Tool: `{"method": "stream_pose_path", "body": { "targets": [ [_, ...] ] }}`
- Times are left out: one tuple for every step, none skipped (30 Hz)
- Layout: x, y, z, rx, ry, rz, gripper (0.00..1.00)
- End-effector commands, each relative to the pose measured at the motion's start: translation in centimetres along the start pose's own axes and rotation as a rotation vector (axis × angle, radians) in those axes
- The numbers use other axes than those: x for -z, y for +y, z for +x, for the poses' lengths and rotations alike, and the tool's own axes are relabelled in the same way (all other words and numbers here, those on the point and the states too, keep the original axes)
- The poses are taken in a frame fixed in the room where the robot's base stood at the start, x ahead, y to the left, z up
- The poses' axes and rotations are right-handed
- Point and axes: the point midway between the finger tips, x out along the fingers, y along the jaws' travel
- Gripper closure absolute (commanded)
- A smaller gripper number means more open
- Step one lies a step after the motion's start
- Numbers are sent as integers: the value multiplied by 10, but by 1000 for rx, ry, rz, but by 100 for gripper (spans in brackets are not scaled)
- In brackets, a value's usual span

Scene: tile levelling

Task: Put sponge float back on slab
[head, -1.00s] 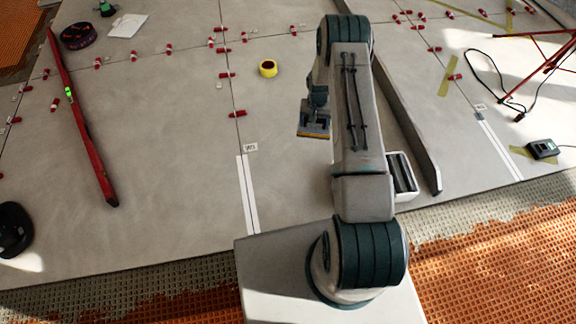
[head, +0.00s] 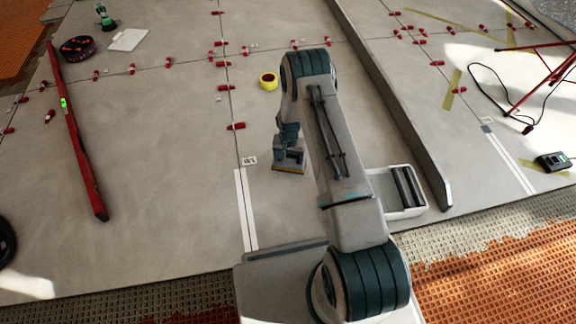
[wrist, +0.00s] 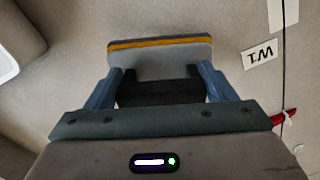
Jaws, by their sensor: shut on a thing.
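The sponge float (wrist: 160,58) is a grey block with a yellow-orange band and a dark handle. In the wrist view my gripper (wrist: 160,88) is shut on it, with a blue finger at each side of the handle. In the head view the float (head: 288,168) hangs under my gripper (head: 290,152), low over or on the grey slab (head: 160,180). I cannot tell whether its underside touches the slab. It is close to the right of the small marked label (head: 249,161), which also shows in the wrist view (wrist: 259,54).
A white tray (head: 408,211) with dark rollers stands right of my arm, beside a long grey straightedge (head: 400,110). A red level (head: 75,130) lies left. The slab around the float is clear.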

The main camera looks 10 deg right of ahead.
Motion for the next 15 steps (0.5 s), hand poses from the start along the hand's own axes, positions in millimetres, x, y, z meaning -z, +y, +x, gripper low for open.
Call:
{"method": "stream_pose_path", "body": {
  "targets": [
    [0,-1,4,0,0,0,67],
    [-1,-1,6,0,0,0,67],
    [-1,0,11,0,-1,0,67],
    [-1,0,16,-1,-1,0,67],
    [-1,0,21,-1,-1,0,67],
    [-1,0,27,0,-1,0,67],
    [-1,0,32,0,0,1,67],
    [0,0,36,0,0,1,67],
    [0,-1,40,0,1,1,67],
    [0,-1,41,0,1,1,67],
    [0,-1,42,1,1,1,67],
    [0,-1,41,1,1,1,67],
    [0,-1,40,1,1,1,67],
    [0,-1,40,1,1,1,67],
    [0,-1,40,0,1,0,67]
  ]
}}
